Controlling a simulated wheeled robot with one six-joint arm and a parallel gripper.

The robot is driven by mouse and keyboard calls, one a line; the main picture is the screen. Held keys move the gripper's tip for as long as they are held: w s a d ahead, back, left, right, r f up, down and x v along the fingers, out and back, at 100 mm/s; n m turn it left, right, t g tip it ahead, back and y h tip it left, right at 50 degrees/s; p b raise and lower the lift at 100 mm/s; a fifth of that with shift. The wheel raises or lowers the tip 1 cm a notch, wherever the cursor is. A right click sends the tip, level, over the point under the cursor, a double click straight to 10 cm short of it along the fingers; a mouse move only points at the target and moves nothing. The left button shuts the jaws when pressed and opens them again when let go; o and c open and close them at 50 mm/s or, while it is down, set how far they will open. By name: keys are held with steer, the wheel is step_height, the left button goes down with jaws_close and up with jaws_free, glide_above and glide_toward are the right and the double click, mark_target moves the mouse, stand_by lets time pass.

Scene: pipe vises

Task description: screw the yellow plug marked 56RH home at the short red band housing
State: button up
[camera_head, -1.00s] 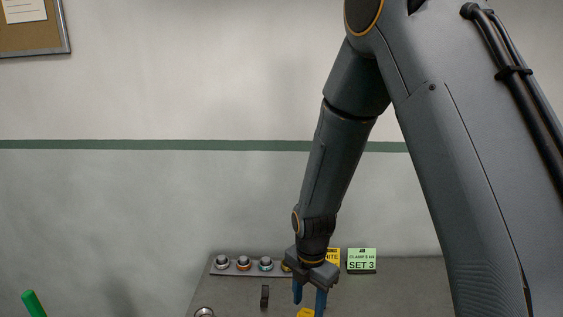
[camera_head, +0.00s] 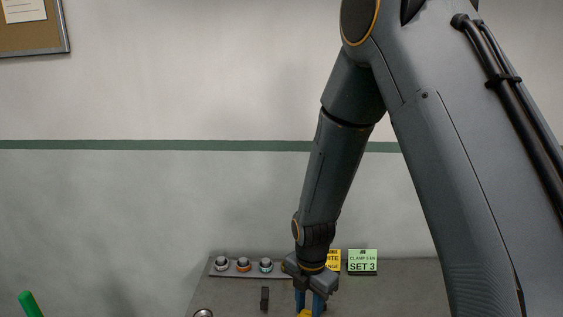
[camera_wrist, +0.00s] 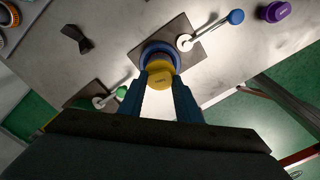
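The yellow plug (camera_wrist: 160,76) is between my fingertips in the wrist view; its marking is too small to read. It shows as a yellow patch between the fingers in the head view (camera_head: 305,313). My gripper (camera_wrist: 160,88) has its blue fingers against both sides of the plug and looks shut on it. Beyond the plug is a round blue-ringed part (camera_wrist: 158,52) on a dark plate (camera_wrist: 178,33); whether the plug sits in it or above it I cannot tell. I see no red band housing for certain.
A blue-handled lever (camera_wrist: 212,28) stands close by on the plate. A green-knobbed lever (camera_wrist: 112,96) is to the left, a purple plug (camera_wrist: 274,11) at upper right, a black piece (camera_wrist: 75,39) at upper left. A rack of rings (camera_head: 232,267) and a SET 3 sign (camera_head: 362,262) stand behind.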

steer(key=c, duration=0.3)
steer(key=m+p, duration=0.1)
steer(key=m, duration=0.4)
steer(key=shift+m, duration=0.4)
steer(key=shift+c, duration=0.3)
steer(key=m, duration=0.4)
steer(key=shift+m, duration=0.4)
steer(key=m, duration=0.3)
steer(key=shift+m, duration=0.4)
steer(key=m, duration=0.7)
steer(key=shift+f, duration=0.1)
steer(key=o, duration=0.4)
jaws_close()
